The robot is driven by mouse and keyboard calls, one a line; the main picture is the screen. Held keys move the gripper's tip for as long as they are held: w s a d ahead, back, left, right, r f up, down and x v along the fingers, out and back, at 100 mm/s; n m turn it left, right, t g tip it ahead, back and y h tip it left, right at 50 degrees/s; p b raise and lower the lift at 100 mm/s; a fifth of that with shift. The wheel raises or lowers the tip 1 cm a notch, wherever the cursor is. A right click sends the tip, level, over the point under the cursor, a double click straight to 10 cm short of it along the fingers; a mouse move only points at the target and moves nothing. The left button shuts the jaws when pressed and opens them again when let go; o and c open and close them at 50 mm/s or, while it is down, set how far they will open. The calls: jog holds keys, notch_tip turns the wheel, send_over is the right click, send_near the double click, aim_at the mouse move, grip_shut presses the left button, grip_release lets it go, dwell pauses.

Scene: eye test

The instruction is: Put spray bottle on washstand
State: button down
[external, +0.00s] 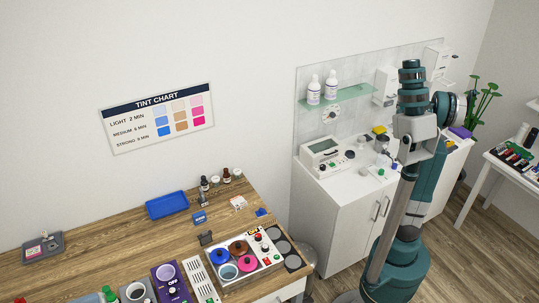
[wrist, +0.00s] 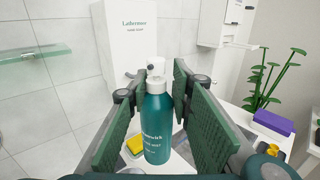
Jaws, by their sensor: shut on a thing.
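The spray bottle (wrist: 157,130) is teal with white lettering and a white spray head. It stands upright between the green finger pads of my gripper (wrist: 155,95) in the wrist view. The gripper is shut on it. The washstand (external: 340,205) is a white cabinet against the back wall in the external view, with several items on its top. A white surface shows below and behind the bottle in the wrist view. I cannot tell whether the bottle's base touches it. In the external view my arm stands in front of the cabinet's right part, and I cannot make out the gripper or bottle.
A yellow block (wrist: 135,145) lies left of the bottle. A white hand soap dispenser (wrist: 128,40) hangs behind it. A white-and-green device (external: 324,157) occupies the washstand's left top. A glass shelf (external: 340,97) hangs above.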

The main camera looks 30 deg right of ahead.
jog(key=shift+w, duration=0.15)
jog(key=shift+w+a+f+n+t+y, duration=0.15)
jog(key=shift+w+f+n+t+y, duration=0.15)
jog(key=shift+w, duration=0.1)
jog(key=shift+w+a+f+n+t+y, duration=0.1)
jog(key=shift+w+f+n+t+y, duration=0.1)
jog(key=shift+w+n+y, duration=0.15)
jog(key=w+a+f+n+t+y+b, duration=0.1)
jog(key=w+a+f+n+t+y, duration=0.2)
jog(key=w+a+f+n+y, duration=0.45)
jog(key=s+a+f+n+g+y+b, duration=0.1)
jog(key=s+a+f+n+y, duration=0.2)
jog(key=s+y, duration=0.5)
jog(key=shift+a+f+n+g+y, duration=0.4)
jog(key=shift+a+n+y, duration=0.45)
jog(key=shift+y, duration=0.65)
notch_tip(320, 180, down, 6)
jog(key=b, duration=0.2)
jog(key=shift+f, duration=0.15)
